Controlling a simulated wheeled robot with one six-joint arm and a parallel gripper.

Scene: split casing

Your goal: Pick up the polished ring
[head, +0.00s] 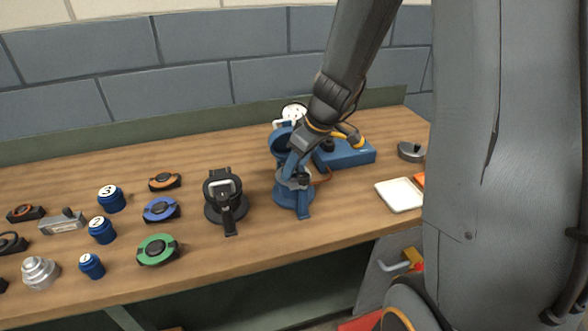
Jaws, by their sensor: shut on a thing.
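My gripper (300,178) reaches down from above into the blue split casing (293,200) at the middle right of the bench. Its jaws are shut on a pale, shiny round piece (286,180), which looks like the polished ring. The ring sits low at the casing's lower part, and my gripper and wrist partly cover it. I cannot tell whether the ring is clear of the casing. The raised blue half (281,146) stands open behind my gripper.
A white disc with holes (294,113) stands behind the casing. A blue box (350,155) is to the right, then a white tray (399,195) and a grey round part (410,151). A black fixture (222,190), numbered blue cylinders (111,200) and coloured discs (158,249) are to the left.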

